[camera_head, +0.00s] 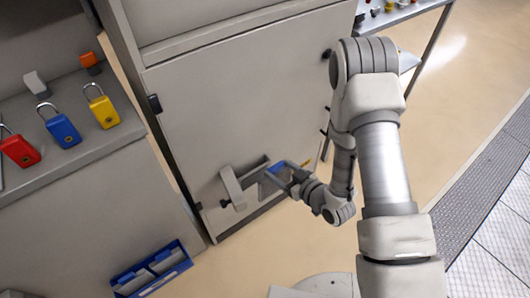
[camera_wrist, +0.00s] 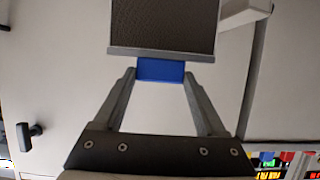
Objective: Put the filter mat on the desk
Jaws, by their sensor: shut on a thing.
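The filter mat is a dark mesh panel in a grey frame with a blue tab; it shows at the top of the wrist view (camera_wrist: 163,25). My gripper (camera_wrist: 160,72) is shut on the blue tab, one finger on each side. In the head view my gripper (camera_head: 283,171) is low in front of the grey cabinet (camera_head: 240,95), beside an opening in its lower front. The mat is small and partly hidden there, and I cannot tell whether it is in or clear of the opening. I cannot tell for certain which surface is the desk.
A grey shelf (camera_head: 85,150) at left holds red (camera_head: 19,151), blue (camera_head: 62,130) and yellow (camera_head: 104,111) padlocks. A grey flap (camera_head: 232,188) sticks out beside the opening. A table (camera_head: 402,15) with small items stands at the top right. Beige floor is clear at right.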

